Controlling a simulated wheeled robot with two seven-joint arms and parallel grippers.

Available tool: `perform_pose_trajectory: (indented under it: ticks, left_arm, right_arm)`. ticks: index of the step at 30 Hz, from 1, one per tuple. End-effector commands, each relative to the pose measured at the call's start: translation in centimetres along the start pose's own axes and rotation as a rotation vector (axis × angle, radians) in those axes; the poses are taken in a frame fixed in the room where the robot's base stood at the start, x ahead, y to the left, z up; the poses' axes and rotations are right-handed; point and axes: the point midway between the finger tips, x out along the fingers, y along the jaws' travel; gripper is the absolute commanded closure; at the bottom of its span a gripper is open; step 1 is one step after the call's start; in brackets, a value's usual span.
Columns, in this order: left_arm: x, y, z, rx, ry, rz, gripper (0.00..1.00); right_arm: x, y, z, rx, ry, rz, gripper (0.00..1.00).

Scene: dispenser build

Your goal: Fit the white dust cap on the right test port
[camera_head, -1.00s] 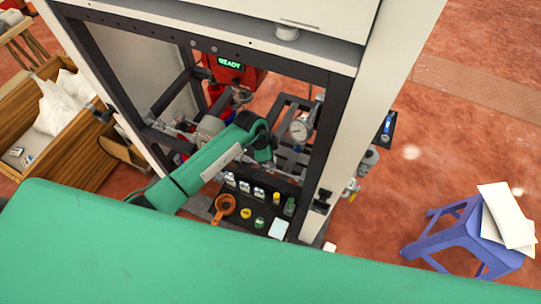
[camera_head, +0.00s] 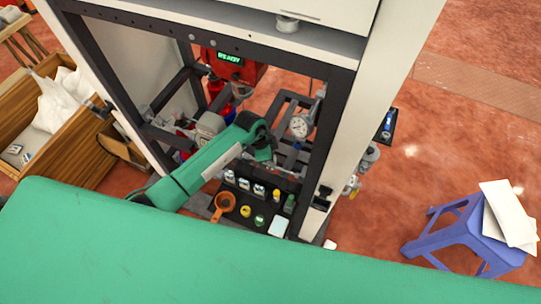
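My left arm reaches from the left into the open front of the rack. Its wrist end, with the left gripper (camera_head: 266,155), is among the pipework below the pressure gauge (camera_head: 299,126). The fingers are too small and dark to tell open from shut, and I cannot see anything held. I cannot pick out the white dust cap for certain. A small white piece (camera_head: 330,244) lies by the rack's lower right corner. The right test port cannot be made out. My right gripper is not in view.
A blue stool (camera_head: 465,235) stands right. Rack posts (camera_head: 334,130) frame the opening.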

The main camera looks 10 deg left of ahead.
Motion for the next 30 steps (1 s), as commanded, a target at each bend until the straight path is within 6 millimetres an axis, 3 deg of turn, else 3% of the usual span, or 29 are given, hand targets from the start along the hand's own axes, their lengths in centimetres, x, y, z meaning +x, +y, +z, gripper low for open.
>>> perform_pose_trajectory:
  ticks: [9, 10, 14, 20, 22, 30]
  left_arm:
    - [-0.01, 0.00, -0.01, 0.000, 0.000, 0.000, 0.89]
    - [-0.01, 0.00, -0.01, 0.000, 0.000, 0.000, 0.67]
    - [-0.01, 0.00, -0.01, 0.000, 0.000, 0.000, 0.44]
    - [-0.01, 0.00, -0.01, 0.000, 0.000, 0.000, 0.44]
    - [-0.01, 0.00, -0.01, 0.000, 0.000, 0.000, 0.30]
    - [-0.04, 0.00, -0.01, 0.000, 0.000, 0.000, 0.29]
  right_arm:
    - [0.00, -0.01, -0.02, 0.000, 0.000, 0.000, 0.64]
    - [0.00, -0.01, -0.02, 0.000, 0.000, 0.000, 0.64]
    - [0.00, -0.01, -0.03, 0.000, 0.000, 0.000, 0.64]
    - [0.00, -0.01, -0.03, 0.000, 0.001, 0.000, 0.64]
    - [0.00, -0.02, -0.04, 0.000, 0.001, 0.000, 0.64]
    - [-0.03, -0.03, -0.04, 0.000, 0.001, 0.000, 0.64]
